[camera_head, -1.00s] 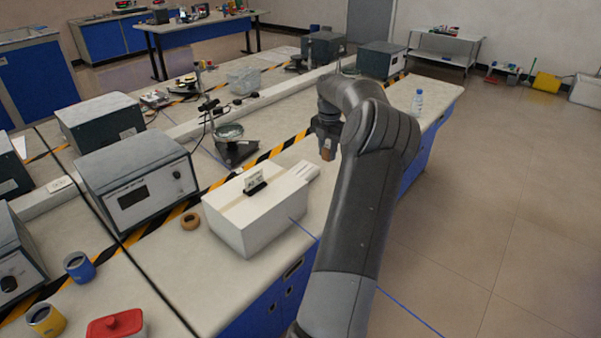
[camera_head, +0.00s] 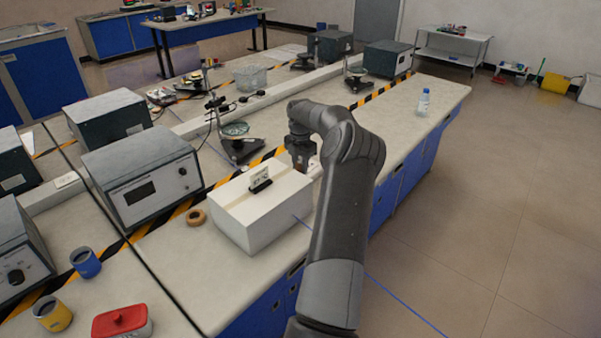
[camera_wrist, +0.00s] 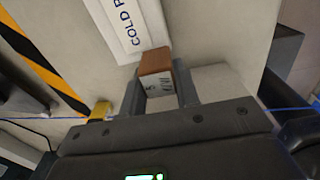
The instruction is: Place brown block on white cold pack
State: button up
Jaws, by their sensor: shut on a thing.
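The brown block (camera_wrist: 155,61) has a white label with dark print on one face. My gripper (camera_wrist: 158,88) is shut on it, with a finger on each side. The white cold pack (camera_wrist: 123,24), with blue "COLD P" lettering, lies on the counter just beyond the block in the wrist view. The block's far edge overlaps the pack's near end in that picture; the height gap cannot be told. In the head view my gripper (camera_head: 301,158) is behind the white box. The cold pack (camera_head: 315,169) is mostly hidden there, and the block cannot be made out.
The large white box (camera_head: 258,212) with a small card holder (camera_head: 260,180) stands close in front of my gripper. A stand with a dish (camera_head: 236,138) is to the left. A bottle (camera_head: 423,102) stands at the right on the counter (camera_head: 405,125).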

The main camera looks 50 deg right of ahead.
jog(key=shift+f, duration=1.5)
jog(key=shift+f, duration=0.1)
jog(key=shift+f, duration=0.1)
jog(key=o, duration=1)
jog(key=shift+c, duration=0.2)
